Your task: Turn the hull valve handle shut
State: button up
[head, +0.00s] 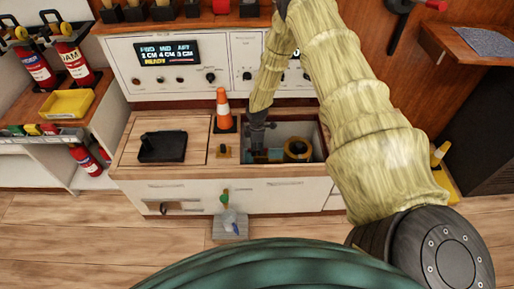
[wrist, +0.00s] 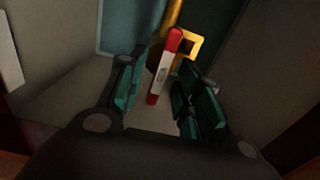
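The hull valve handle (wrist: 164,66) is a red bar with a white label in the wrist view. It lies slantwise beside a yellow fitting (wrist: 186,47) and a yellow pipe. My gripper (wrist: 162,95) is open, with one teal-padded finger on each side of the handle's near part. Dark gaps show between handle and pads, and I see no contact. In the head view my gripper (head: 260,152) reaches down into the open bay (head: 318,130) of the bench. The handle cannot be made out there.
A coiled yellow-brown ring (head: 297,149) lies in the bay, right of my gripper. An orange cone (head: 223,110) stands left of the opening. A black tray (head: 162,147) sits on the closed lid. Bay walls surround my gripper closely.

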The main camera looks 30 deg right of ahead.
notch_tip(320, 180, up, 12)
dwell(0.9)
dwell(0.4)
